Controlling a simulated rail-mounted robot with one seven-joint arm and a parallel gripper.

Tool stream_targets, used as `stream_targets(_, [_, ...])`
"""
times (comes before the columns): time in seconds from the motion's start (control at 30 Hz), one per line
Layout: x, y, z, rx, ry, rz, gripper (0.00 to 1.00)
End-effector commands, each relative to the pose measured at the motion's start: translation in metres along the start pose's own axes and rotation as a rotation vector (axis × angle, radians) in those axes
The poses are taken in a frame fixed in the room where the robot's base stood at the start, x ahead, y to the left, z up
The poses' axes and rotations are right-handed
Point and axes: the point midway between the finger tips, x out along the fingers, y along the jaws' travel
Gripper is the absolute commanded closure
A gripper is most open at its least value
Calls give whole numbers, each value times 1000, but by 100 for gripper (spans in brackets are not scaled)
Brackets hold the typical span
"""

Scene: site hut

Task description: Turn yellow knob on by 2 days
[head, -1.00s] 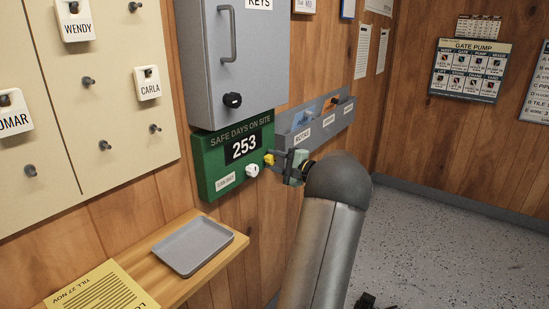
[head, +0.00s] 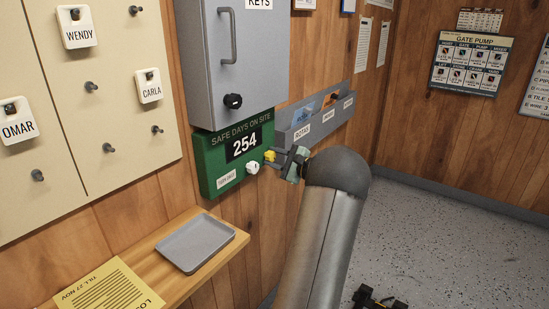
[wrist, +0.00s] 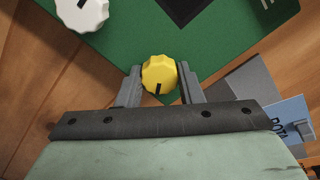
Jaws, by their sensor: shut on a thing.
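The green "SAFE DAYS ON SITE" board (head: 206,168) hangs on the wood wall below the grey key cabinet. Its display (head: 244,145) reads 254. The yellow knob (head: 270,156) sits at the board's right side and shows large in the wrist view (wrist: 159,74), with a dark pointer mark toward its lower edge. A white knob (head: 253,168) is to its lower left and also shows in the wrist view (wrist: 82,12). My gripper (head: 277,160) is shut on the yellow knob, one finger on each side of it in the wrist view (wrist: 159,84).
The grey key cabinet (head: 214,70) with a black knob is just above the board. A grey wall rack (head: 325,125) with cards is close at the right. A shelf with a grey tray (head: 195,243) is below left. Name tags hang on a pegboard (head: 60,150).

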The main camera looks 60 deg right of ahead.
Motion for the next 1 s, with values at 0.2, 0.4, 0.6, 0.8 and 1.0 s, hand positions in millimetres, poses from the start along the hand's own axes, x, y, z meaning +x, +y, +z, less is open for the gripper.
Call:
stream_targets(0.2, [-1,1,-1,0,1,1,64])
stream_targets(0.4, [0,0,0,0,1,0,45])
stream_targets(0.6, [-2,0,0,-1,1,0,45])
stream_targets(0.8, [-28,0,-1,-1,3,-1,45])
stream_targets(1.0, [-77,0,-1,-1,4,-2,45])
